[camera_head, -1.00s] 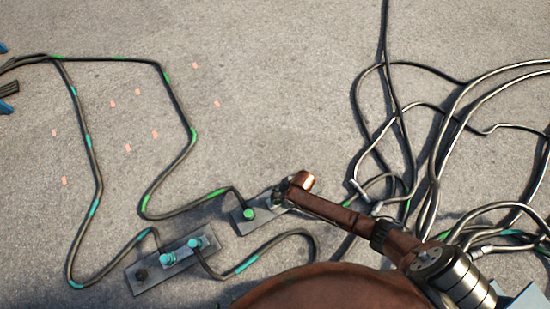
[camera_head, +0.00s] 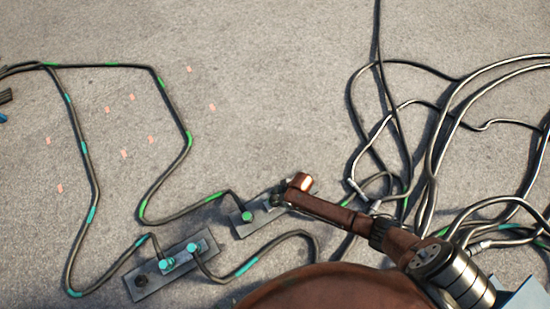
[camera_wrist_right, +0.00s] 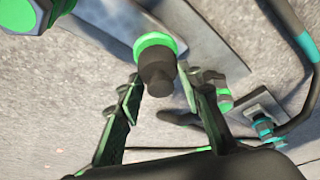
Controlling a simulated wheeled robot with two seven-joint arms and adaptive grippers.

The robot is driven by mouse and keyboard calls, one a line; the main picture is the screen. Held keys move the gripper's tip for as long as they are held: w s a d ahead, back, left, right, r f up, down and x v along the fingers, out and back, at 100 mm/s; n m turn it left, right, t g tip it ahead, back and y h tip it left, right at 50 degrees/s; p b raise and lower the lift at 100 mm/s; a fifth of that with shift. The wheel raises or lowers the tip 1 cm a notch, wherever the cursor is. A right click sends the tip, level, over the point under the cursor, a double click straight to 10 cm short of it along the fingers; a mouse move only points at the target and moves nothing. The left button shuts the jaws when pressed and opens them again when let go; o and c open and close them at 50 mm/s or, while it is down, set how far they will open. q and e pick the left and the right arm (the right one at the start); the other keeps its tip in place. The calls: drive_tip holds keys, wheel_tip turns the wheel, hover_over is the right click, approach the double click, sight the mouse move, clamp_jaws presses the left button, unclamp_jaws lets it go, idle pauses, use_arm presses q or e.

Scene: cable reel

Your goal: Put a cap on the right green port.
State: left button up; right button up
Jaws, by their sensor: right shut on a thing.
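My right gripper (camera_head: 284,192) is over the right end of the small grey green-port plate (camera_head: 241,230) in the head view. In the right wrist view its two fingers (camera_wrist_right: 165,95) stand either side of a black cap (camera_wrist_right: 157,78), shut on it near the tips. The cap sits against the green ring of the right green port (camera_wrist_right: 155,42); how far it is seated cannot be told. The left green port carries a green connector (camera_head: 248,216), also in the wrist view's top left corner (camera_wrist_right: 22,14). My left gripper is not in view.
A longer plate (camera_head: 203,261) at lower left bears two teal connectors (camera_head: 167,265) and a dark port (camera_head: 140,281). Green- and teal-marked cables (camera_head: 96,190) loop left. Tangled cables (camera_head: 440,130) lie right. Small orange marks (camera_head: 124,154) dot the open ground.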

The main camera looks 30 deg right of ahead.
drive_tip(key=shift+f, duration=0.3)
drive_tip(key=o, duration=1.3)
drive_tip(key=shift+c, duration=0.2)
drive_tip(key=shift+d+r, duration=0.1)
drive_tip(key=shift+r, duration=0.05)
